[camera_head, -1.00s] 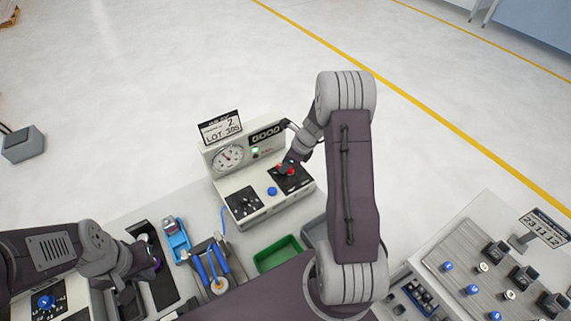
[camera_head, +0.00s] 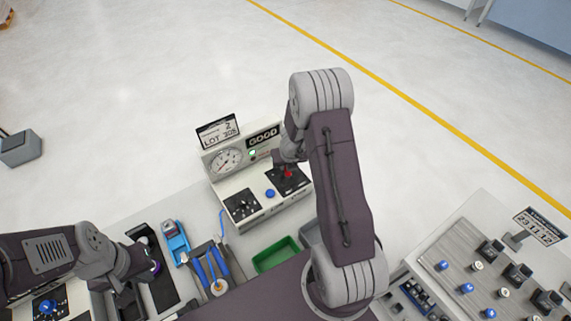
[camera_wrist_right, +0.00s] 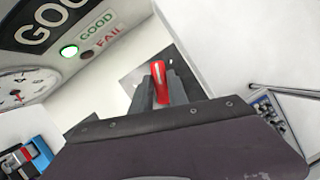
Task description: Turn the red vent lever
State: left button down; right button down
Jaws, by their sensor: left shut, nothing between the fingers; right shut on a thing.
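The red vent lever (camera_head: 288,173) stands on a black plate on the right half of the white test box (camera_head: 226,190). My right gripper (camera_head: 283,164) is over it, partly hidden behind its own wrist. In the right wrist view the lever (camera_wrist_right: 159,83) sits between the two dark fingers of my right gripper (camera_wrist_right: 160,92), which are shut on it. My left gripper (camera_head: 138,290) is shut and empty at the lower left, apart from the box.
A gauge (camera_head: 226,161) and a lit green GOOD lamp (camera_head: 252,154) are on the box, with a blue button (camera_head: 270,193) on its front. A panel with blue knobs (camera_head: 466,288) is at right.

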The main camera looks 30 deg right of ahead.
jog(key=shift+s+d+r+m+g+h+p, duration=0.1)
jog(key=shift+m+h+p, duration=0.2)
jog(key=shift+m, duration=0.45)
jog(key=shift+w+d+f+m+g+h+p, duration=0.15)
jog(key=shift+m+h, duration=0.15)
jog(key=shift+m, duration=0.5)
jog(key=shift+s+d+r+m+g+h+p, duration=0.15)
jog(key=shift+m+h+p, duration=0.15)
jog(key=shift+m, duration=0.45)
jog(key=c, duration=1.3)
grip_release()
jog(key=shift+s+a, duration=0.1)
jog(key=p+v, duration=0.3)
jog(key=v, duration=0.6)
jog(key=shift+s+p, duration=0.1)
jog(key=shift+p, duration=0.2)
